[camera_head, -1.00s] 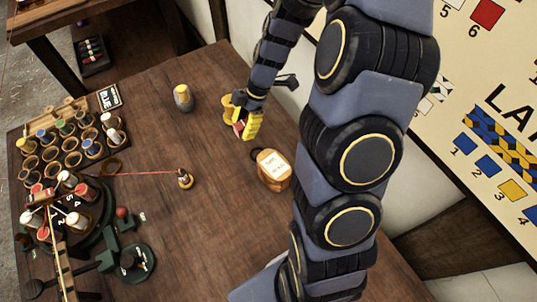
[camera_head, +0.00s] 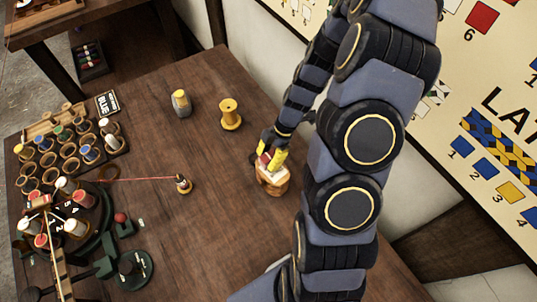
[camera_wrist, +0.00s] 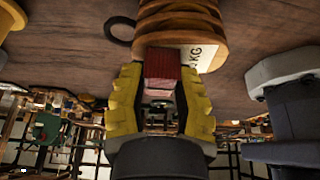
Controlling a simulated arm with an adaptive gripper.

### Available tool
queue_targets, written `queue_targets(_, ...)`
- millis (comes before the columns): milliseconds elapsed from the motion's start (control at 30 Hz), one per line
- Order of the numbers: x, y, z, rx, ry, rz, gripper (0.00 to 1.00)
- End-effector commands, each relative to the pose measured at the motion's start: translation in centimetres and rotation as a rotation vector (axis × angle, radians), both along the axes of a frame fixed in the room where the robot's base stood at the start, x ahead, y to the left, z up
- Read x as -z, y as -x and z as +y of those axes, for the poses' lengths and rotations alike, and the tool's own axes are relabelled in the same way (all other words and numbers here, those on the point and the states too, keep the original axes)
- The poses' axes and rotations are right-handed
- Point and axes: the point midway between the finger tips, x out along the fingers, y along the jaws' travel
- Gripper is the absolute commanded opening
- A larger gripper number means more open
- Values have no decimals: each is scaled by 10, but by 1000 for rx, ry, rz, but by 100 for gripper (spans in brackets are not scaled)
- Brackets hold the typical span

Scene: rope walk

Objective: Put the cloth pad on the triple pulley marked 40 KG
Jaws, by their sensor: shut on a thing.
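The triple pulley (camera_head: 275,184) is a tan wooden block standing on the table, with a pale label on its top. It also shows in the wrist view (camera_wrist: 185,30), where the end of the label reads "KG"; the number is cut off by the pad. The cloth pad (camera_wrist: 163,68) is a small red block between the yellow fingers. My gripper (camera_wrist: 162,80) is shut on it. In the head view my gripper (camera_head: 272,159) is right at the pulley's top and hides part of the label. I cannot tell whether the pad touches the pulley.
A yellow spool (camera_head: 230,116) and a grey cone with a yellow top (camera_head: 181,102) stand behind, to the left. A small post (camera_head: 183,184) holds a red string. A bobbin rack (camera_head: 60,150) and green device (camera_head: 133,268) fill the left. The table's middle front is clear.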

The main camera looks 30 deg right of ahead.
Motion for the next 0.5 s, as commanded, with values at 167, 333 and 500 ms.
queue_targets(167,-1,-1,0,1,1,-2,4)
queue_targets(333,3,-1,0,2,1,-1,38)
queue_targets(500,2,-1,0,2,1,-1,51)
